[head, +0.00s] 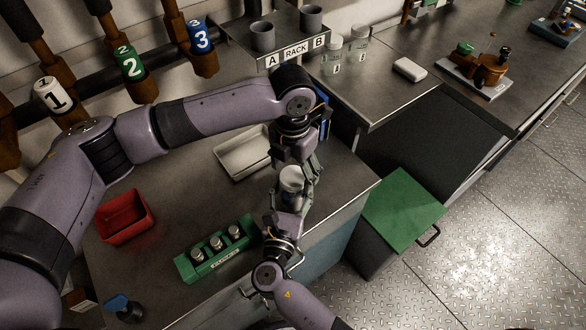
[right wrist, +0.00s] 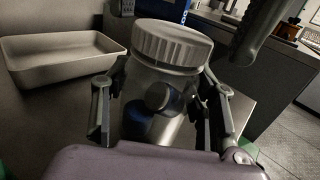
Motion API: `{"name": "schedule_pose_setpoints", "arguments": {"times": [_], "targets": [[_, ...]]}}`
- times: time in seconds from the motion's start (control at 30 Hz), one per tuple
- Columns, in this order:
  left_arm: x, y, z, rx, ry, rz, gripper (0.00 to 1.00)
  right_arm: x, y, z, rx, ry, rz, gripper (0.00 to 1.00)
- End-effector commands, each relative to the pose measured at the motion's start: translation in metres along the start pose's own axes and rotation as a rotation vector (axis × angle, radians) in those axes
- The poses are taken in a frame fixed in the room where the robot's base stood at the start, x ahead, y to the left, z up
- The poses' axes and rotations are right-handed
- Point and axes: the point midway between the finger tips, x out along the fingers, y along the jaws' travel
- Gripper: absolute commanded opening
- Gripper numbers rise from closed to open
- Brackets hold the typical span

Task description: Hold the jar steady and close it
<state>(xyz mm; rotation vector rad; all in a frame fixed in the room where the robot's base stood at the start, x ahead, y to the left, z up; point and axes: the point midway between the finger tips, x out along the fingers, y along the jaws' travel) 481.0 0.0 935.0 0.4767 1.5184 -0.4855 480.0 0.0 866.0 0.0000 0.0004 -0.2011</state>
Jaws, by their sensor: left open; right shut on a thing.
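A clear jar (right wrist: 160,95) stands upright between the fingers of my right gripper (right wrist: 160,115), which is shut on its sides. A white ribbed lid (right wrist: 172,42) sits on the jar's mouth; I cannot tell whether it is screwed tight. Dark bluish contents show inside the jar. In the head view, the jar (head: 292,181) is partly hidden by both grippers, near the counter's right edge. My right gripper (head: 292,197) reaches it from below in the picture. My left gripper (head: 298,161) is open, pointing down just above the lid, its fingers spread to either side.
An empty pale tray (head: 227,165) lies behind the jar. A green holder (head: 187,267) with several small vials and a red bin (head: 108,232) stand to the left. A rack (head: 240,32) labelled A and B is at the back. A green-topped box (head: 400,215) stands beyond the counter's right edge.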

Motion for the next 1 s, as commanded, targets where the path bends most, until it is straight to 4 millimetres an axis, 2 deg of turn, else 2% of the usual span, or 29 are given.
{"name": "schedule_pose_setpoints", "arguments": {"times": [0.3,0.57,0.7,0.87,1.0], "targets": [[-0.039,0.000,0.001,0.000,-0.003,0.001,0.69,0.000,0.000,-0.001,-0.001,0.001,0.000,0.00],[-0.042,0.000,0.000,0.000,-0.001,0.001,0.69,0.000,0.000,-0.001,-0.001,0.001,0.000,0.00],[-0.042,0.000,0.000,-0.018,-0.001,0.000,0.66,0.000,0.000,-0.001,-0.001,0.001,0.000,0.00],[-0.043,0.000,0.000,-0.161,-0.001,0.001,0.66,0.000,0.000,-0.001,-0.001,0.001,0.000,0.00],[-0.045,-0.001,0.000,-0.406,-0.002,0.000,0.66,0.000,0.000,-0.001,-0.001,0.001,0.000,0.00]]}}
